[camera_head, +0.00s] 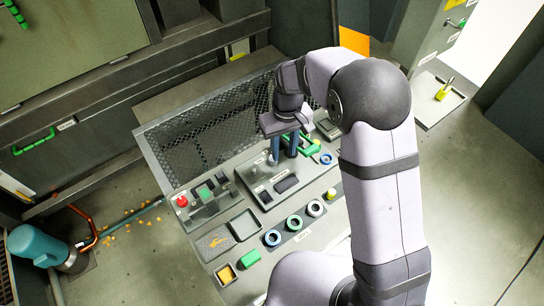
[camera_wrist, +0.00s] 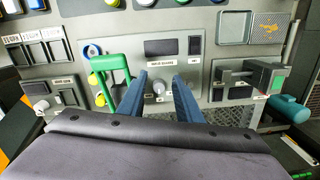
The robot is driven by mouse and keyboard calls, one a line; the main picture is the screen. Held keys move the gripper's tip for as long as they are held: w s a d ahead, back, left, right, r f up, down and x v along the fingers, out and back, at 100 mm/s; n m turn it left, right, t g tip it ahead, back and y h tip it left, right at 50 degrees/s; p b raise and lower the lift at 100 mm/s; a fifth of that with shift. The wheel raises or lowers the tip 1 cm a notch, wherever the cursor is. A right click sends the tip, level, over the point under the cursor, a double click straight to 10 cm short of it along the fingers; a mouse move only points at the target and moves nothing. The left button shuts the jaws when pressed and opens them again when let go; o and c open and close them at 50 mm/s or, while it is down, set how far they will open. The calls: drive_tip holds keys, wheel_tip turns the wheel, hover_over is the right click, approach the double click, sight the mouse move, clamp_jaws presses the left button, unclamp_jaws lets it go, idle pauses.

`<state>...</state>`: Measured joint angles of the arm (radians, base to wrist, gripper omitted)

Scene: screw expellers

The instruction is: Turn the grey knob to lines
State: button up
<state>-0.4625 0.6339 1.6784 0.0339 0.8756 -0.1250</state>
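The grey knob (camera_wrist: 158,87) is small and round and sits on a grey panel plate (camera_wrist: 208,50) below two dark rectangular windows. Small labels lie around the knob, too small to read. My gripper (camera_wrist: 161,78) is open, with its two blue fingers apart and the knob showing between them in the wrist view. I see no clear contact of either finger with the knob. In the head view my gripper (camera_head: 284,153) points down over the far part of the console, and the fingers hide part of the plate there.
A green handle (camera_wrist: 109,68) stands close left of my fingers in the wrist view. A switch box with a green button (camera_wrist: 277,78) is at right. In the head view, a red button (camera_head: 182,201) and several ringed round knobs (camera_head: 294,223) share the console.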

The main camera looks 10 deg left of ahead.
drive_tip(key=shift+t, duration=0.5)
drive_tip(key=w+a+f, duration=0.1)
drive_tip(key=w+a, duration=0.1)
drive_tip(key=w+a+f+b, duration=0.1)
drive_tip(key=w+a+f, duration=0.1)
drive_tip(key=shift+a+b, duration=0.2)
drive_tip(key=shift+b, duration=0.1)
drive_tip(key=shift+f+h, duration=0.15)
drive_tip(key=shift+h, duration=0.15)
drive_tip(key=shift+w+d+f+p, duration=0.1)
drive_tip(key=shift+f+p, duration=0.45)
drive_tip(key=shift+f, duration=1.25)
drive_tip(key=shift+w+d+f+p, duration=0.1)
drive_tip(key=shift+f+p, duration=0.45)
drive_tip(key=shift+f, duration=1.2)
drive_tip(key=c, duration=0.8)
